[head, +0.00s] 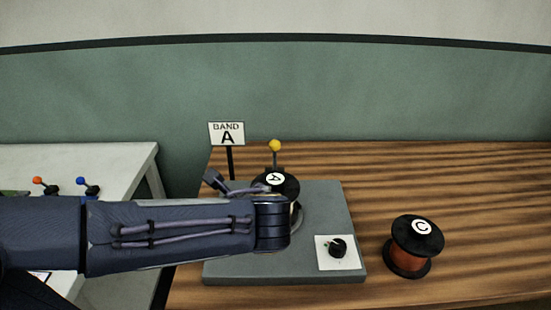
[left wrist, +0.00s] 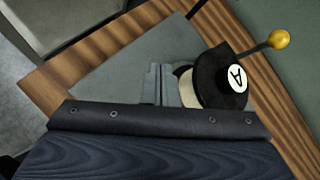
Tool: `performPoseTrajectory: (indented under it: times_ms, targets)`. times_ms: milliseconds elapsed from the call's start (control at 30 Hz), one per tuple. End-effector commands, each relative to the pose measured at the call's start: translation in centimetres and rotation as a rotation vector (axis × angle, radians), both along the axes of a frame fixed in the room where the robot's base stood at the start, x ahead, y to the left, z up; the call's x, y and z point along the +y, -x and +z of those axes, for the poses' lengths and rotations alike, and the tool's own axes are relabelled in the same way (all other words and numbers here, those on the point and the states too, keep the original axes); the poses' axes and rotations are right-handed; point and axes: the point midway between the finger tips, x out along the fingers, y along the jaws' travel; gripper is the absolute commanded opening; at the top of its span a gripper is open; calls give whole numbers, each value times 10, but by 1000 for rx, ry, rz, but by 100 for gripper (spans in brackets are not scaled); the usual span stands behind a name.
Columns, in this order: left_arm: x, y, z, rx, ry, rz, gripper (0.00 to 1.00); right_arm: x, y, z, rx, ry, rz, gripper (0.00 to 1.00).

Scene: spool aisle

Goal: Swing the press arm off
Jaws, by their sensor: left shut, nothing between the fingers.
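The press arm ends in a yellow knob (head: 275,145) on a dark rod, just behind spool A (head: 288,182). The knob also shows in the left wrist view (left wrist: 279,39), with its rod running toward the spool. I cannot tell whether the rod touches the spool. Spool A has black flanges and a white label, and stands on a grey base plate (head: 340,205). My left gripper (left wrist: 161,84) is shut and empty beside the spool's pale side, away from the knob. In the head view my forearm hides its fingers. My right gripper is not in view.
A "BAND A" sign (head: 227,133) stands behind the plate's left. A black dial on a white panel (head: 325,255) is at the plate's front right. Spool C (head: 411,248), with orange winding, stands on the wooden table right. A pale table (head: 120,160) is at left. The right rear wood is clear.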

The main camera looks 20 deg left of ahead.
Motion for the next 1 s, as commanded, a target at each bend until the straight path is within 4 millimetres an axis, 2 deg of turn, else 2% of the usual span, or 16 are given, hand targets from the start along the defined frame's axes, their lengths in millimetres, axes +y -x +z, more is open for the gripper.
performPoseTrajectory:
  times_ms: [33,100,200,333,467,767,867,1000]
  targets:
    - [-23,-16,7,-18,-131,-108,0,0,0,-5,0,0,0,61]
    - [-49,-32,23,-49,-297,-225,0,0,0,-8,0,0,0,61]
    - [-81,-46,40,-91,-476,-338,0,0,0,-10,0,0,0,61]
    - [-106,-53,54,-127,-601,-409,0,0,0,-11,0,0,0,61]
    - [-112,-55,58,-137,-632,-425,0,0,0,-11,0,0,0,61]
    - [-110,-56,57,-136,-629,-423,0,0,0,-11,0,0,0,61]
    - [-106,-63,55,-135,-629,-421,0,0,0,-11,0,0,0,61]
    - [-95,-83,51,-133,-629,-419,0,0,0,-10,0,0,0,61]
